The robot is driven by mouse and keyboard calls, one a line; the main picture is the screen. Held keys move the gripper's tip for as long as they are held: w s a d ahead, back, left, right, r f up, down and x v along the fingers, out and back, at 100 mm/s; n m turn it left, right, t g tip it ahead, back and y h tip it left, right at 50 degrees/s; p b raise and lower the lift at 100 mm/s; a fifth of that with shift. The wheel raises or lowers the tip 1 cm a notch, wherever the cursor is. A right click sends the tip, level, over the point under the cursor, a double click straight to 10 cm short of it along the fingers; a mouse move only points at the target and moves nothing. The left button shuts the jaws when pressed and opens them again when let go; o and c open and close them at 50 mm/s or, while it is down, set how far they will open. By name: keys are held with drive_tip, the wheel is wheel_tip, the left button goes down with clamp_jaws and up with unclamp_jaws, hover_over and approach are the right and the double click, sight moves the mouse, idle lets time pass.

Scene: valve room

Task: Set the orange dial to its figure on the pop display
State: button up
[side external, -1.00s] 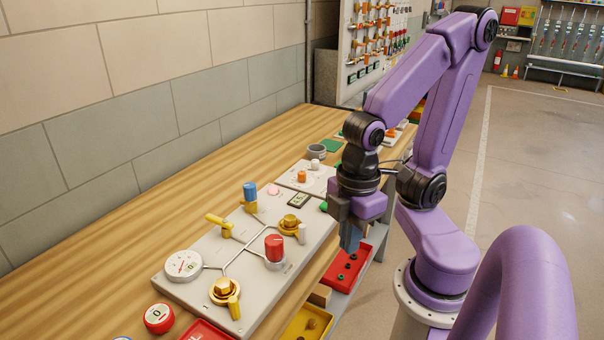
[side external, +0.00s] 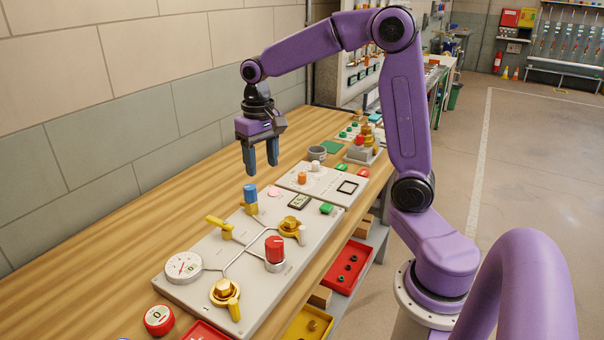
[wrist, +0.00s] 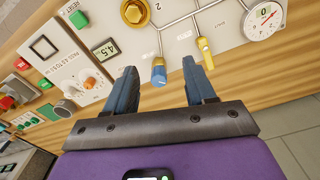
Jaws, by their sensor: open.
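The orange dial (side external: 302,178) sits on a small pale panel (side external: 345,201) towards the far end of the bench. It also shows at the left of the wrist view (wrist: 90,83). A small display (side external: 299,201) lies near it; in the wrist view the display (wrist: 106,50) seems to read 4.5. I cannot tell the dial's exact setting. My gripper (side external: 261,166) is open and empty, fingers down, in the air behind the panels. In the wrist view its fingers (wrist: 160,68) are apart, with the dial left of them.
The large panel (side external: 200,234) carries a blue-topped valve (side external: 250,194), a red knob (side external: 274,246), yellow handles and a white gauge (side external: 183,266). A white knob (side external: 315,165) stands by the orange dial. A grey cup (side external: 317,153) is behind. Bare wood lies along the wall.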

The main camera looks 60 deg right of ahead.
drive_tip(key=w+d+m, duration=0.3)
drive_tip(key=d, duration=0.4)
drive_tip(key=w+d+m, duration=0.3)
drive_tip(key=d+m, duration=0.1)
drive_tip(key=d, duration=0.3)
drive_tip(key=m, duration=0.4)
approach(302, 174)
wheel_tip(302, 174, down, 9)
drive_tip(key=shift+w+d+f, duration=0.15)
drive_tip(key=shift+d+f, duration=0.05)
drive_tip(key=shift+f, duration=0.05)
clamp_jaws()
